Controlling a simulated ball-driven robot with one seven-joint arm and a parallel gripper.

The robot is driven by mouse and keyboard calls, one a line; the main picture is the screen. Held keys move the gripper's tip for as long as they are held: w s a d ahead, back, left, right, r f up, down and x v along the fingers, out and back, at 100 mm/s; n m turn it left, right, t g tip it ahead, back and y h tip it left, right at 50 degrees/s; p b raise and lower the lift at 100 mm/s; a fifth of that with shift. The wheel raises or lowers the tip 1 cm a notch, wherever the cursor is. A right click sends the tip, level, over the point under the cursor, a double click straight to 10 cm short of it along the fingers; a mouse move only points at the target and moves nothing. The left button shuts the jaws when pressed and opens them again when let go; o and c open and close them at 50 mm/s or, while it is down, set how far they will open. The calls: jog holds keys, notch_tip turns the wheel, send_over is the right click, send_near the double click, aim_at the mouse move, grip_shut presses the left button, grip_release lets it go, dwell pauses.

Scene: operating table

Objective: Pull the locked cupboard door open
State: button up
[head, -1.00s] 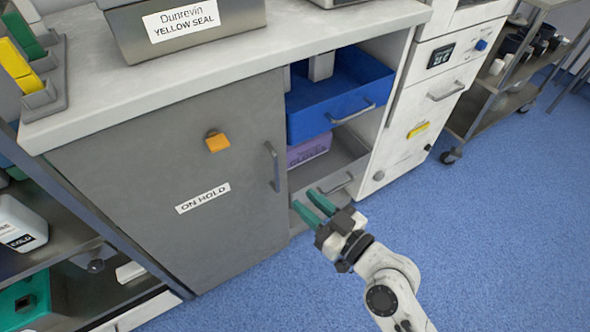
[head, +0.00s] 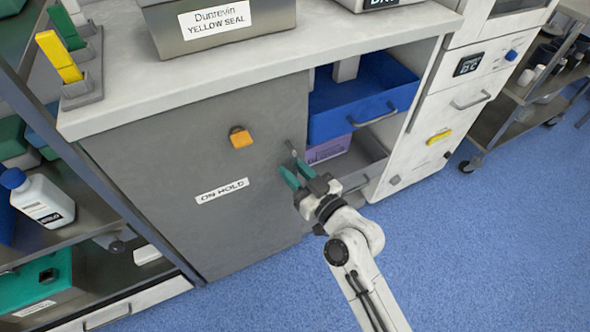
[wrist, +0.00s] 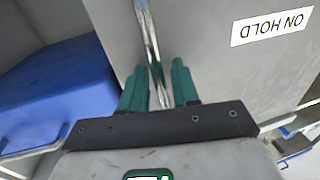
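The grey cupboard door (head: 150,180) is shut and carries an "ON HOLD" label (head: 222,190). An orange block (head: 241,138), perhaps the lock, sits on its upper part. The upright bar handle (head: 291,150) is at the door's right edge, its lower part hidden by my gripper. My gripper (head: 297,173) has green fingers, spread apart, at the handle. In the wrist view the handle (wrist: 149,40) runs down between the two fingertips of my gripper (wrist: 158,75). I cannot tell whether either finger touches it.
An open blue drawer (head: 365,105) juts out right of the door, also close by in the wrist view (wrist: 60,95). Shelves with a white bottle (head: 45,200) stand left. Blue floor (head: 470,240) is clear in front.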

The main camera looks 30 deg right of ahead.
grip_shut()
jog(key=shift+s, duration=0.15)
dwell(0.5)
